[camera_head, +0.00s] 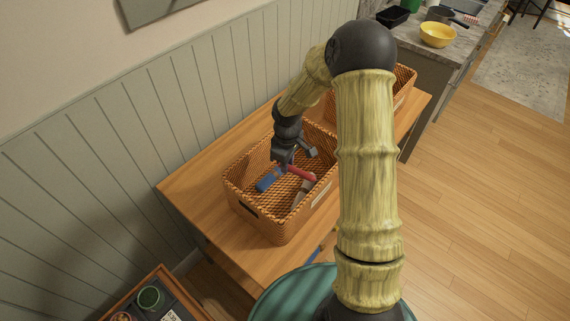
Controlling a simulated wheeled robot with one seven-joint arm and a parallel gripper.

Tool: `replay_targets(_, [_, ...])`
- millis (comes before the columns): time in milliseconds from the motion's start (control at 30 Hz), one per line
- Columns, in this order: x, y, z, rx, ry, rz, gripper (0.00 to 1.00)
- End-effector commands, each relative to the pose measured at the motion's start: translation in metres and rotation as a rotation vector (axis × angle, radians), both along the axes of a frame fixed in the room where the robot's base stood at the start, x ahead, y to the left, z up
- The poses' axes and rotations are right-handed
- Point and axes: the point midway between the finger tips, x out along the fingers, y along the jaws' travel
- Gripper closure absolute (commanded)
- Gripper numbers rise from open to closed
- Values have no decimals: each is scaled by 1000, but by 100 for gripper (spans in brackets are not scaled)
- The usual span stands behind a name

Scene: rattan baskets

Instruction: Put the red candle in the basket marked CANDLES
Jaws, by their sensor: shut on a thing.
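The red candle (301,174) shows as a short red stick inside the near rattan basket (284,225). My gripper (296,160) reaches down into this basket from above and is shut on the red candle, which lies at a slant by the fingertips. My gripper hides part of its end. The near basket has a pale label on its right side, too small to read. A second rattan basket (404,88) stands farther back, partly hidden behind my arm; no marking on it is readable.
A blue item (268,180) and a greyish item (302,192) lie in the near basket. Both baskets stand on a wooden table (188,187) against a panelled wall. A tray with a green jar (149,298) is at lower left. A yellow bowl (437,35) sits on the far counter.

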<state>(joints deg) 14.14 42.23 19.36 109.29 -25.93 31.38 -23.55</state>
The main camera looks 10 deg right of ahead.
Motion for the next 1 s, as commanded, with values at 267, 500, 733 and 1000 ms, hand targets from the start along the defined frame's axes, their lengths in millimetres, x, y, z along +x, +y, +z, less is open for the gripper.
replay_targets(267, [-1,1,14,2,-3,-388,100])
replay_targets(500, [-2,2,20,3,-1,-512,100])
replay_targets(733, [-2,2,20,3,-1,-510,100])
replay_targets(1000, [-4,2,21,4,-3,-509,100])
